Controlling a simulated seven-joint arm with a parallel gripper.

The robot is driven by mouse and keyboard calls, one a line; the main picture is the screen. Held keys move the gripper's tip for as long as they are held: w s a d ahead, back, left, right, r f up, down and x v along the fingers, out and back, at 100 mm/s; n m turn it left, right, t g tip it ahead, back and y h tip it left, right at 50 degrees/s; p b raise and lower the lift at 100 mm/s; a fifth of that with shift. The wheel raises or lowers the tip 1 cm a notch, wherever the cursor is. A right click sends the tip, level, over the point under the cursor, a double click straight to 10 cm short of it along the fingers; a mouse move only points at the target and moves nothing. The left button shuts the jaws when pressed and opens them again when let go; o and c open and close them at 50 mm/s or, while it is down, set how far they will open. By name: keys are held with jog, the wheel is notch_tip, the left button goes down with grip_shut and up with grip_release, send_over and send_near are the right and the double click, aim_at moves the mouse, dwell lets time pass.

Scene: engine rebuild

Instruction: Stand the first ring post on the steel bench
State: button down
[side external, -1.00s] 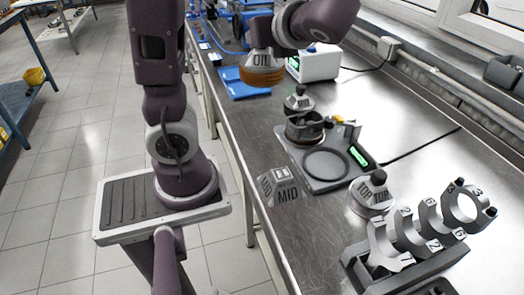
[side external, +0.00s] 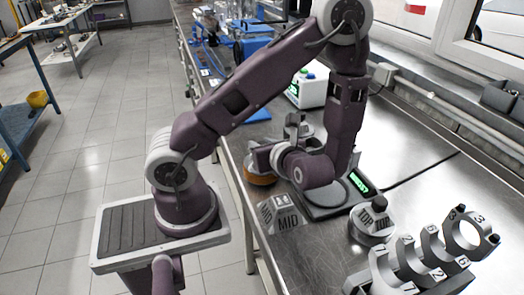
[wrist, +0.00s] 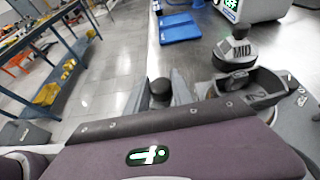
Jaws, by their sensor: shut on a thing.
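My gripper (side external: 262,158) is shut on the ring post marked OIL, a grey post with a brown-orange ring stack (side external: 261,180) at its base. The post looks upright, low over the steel bench (side external: 235,160) near its left edge, left of the scale. I cannot tell whether its base touches the bench. My gripper and wrist hide most of its grey upper part. In the wrist view, the post's black knob (wrist: 160,92) shows between the fingers.
A grey MID block (side external: 283,216) lies just in front of the held post. A TOP post (side external: 372,225) stands to the right. Numbered bearing caps (side external: 425,250) are front right.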

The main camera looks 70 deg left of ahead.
jog(key=shift+f, duration=0.5)
jog(key=c, duration=1.1)
grip_release()
jog(key=s+v, duration=0.1)
jog(key=v, duration=1.1)
jog(key=s+d+r+n+g+h, duration=0.1)
jog(key=s+d+r+n+h, duration=0.1)
jog(key=s+r+n+h, duration=0.6)
jog(key=w+d+r+n+t+h, duration=0.2)
jog(key=d+r+n+t+h, duration=0.1)
jog(key=d+n+t+h, duration=0.2)
jog(key=n+t, duration=0.2)
jog(key=n, duration=0.2)
jog(key=shift+w+r, duration=0.2)
jog(key=shift+w, duration=0.1)
